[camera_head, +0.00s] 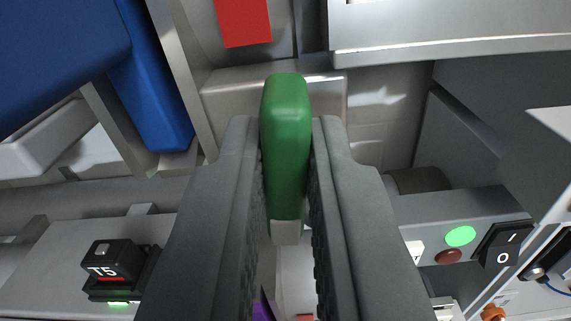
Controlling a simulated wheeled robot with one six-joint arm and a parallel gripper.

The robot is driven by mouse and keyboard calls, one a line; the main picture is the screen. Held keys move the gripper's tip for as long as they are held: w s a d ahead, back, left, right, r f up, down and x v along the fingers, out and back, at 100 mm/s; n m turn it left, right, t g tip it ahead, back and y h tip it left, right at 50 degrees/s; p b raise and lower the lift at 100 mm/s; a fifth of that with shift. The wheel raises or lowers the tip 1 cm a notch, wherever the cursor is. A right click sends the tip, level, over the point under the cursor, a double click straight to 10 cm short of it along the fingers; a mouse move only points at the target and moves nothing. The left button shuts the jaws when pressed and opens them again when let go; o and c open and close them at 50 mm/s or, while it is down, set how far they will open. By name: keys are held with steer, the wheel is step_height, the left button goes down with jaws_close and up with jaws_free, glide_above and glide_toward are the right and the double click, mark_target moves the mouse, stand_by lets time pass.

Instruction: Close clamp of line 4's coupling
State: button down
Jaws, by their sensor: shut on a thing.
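A green clamp handle (286,150) stands upright in the middle of the view, with a pale grey lower end. My gripper (285,135) is shut on this green handle, one dark grey finger on each side of it. Whether this is line 4's clamp does not show, as no line number is visible. The coupling itself is hidden behind the handle and my fingers, so I cannot tell whether the clamp is open or closed.
A black T5 unit (110,265) sits at the lower left. A control box (462,225) with a green light, a dark red button and a black rocker switch (503,243) is at the right. Blue parts (150,100) fill the upper left. A red plate (243,20) is at the top.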

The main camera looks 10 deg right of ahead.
steer(key=m, duration=0.8)
steer(key=shift+d+f, duration=0.1)
steer(key=shift+d, duration=0.05)
steer(key=m, duration=0.4)
steer(key=shift+s+f+m, duration=0.1)
steer(key=shift+f+m, duration=0.05)
steer(key=shift+m, duration=0.15)
steer(key=shift+f+m, duration=0.1)
steer(key=shift+m, duration=1.8)
steer(key=c, duration=1.5)
jaws_free()
steer(key=shift+d, duration=0.1)
steer(key=shift+o, duration=0.2)
